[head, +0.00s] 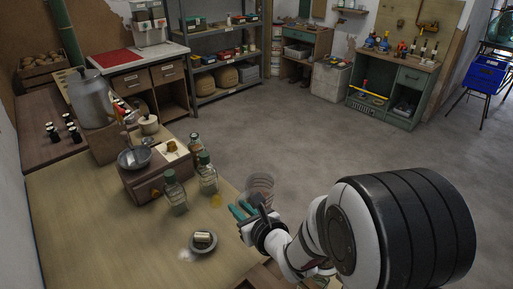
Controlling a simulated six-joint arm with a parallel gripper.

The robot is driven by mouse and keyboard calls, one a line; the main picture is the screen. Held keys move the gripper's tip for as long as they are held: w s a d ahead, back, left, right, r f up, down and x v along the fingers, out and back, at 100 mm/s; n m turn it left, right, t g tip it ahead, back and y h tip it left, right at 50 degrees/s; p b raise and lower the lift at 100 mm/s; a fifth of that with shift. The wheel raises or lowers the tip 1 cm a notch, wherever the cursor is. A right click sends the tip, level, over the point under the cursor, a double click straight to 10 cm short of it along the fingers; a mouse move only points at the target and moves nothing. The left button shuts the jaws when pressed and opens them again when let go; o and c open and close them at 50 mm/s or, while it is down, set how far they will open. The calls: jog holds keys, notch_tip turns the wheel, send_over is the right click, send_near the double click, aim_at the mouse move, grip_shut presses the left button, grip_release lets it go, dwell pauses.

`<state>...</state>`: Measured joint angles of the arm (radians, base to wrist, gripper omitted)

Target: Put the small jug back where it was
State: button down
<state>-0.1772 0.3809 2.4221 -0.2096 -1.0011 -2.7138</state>
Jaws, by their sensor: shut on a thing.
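My gripper (246,211), with teal fingers, is over the right edge of the wooden table. It is shut on what looks like the small jug (261,184), a clear, see-through vessel just behind and above the fingers. The fingers partly hide its lower part, and its exact contact with them is hard to see. Two green-capped glass demijohns (174,192) and (208,177) stand upright on the table left of my gripper. Another dark-capped bottle (195,148) stands behind them.
A grey dish (203,243) holding a pale roll-shaped thing lies left of my gripper. A wooden box (146,181) bears a metal bowl (134,158). A large metal can (93,98) stands farther back. The table's front left (90,235) is clear.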

jog(key=a+f, duration=0.1)
jog(key=f, duration=0.4)
jog(key=a+f, duration=0.1)
jog(key=f, duration=0.5)
jog(key=s+a+f, duration=0.1)
jog(key=f, duration=0.4)
jog(key=shift+f, duration=0.35)
jog(key=shift+f, duration=0.1)
jog(key=c, duration=0.8)
grip_release()
jog(key=shift+s+d+r, duration=0.15)
jog(key=shift+s+r, duration=0.05)
jog(key=v, duration=0.7)
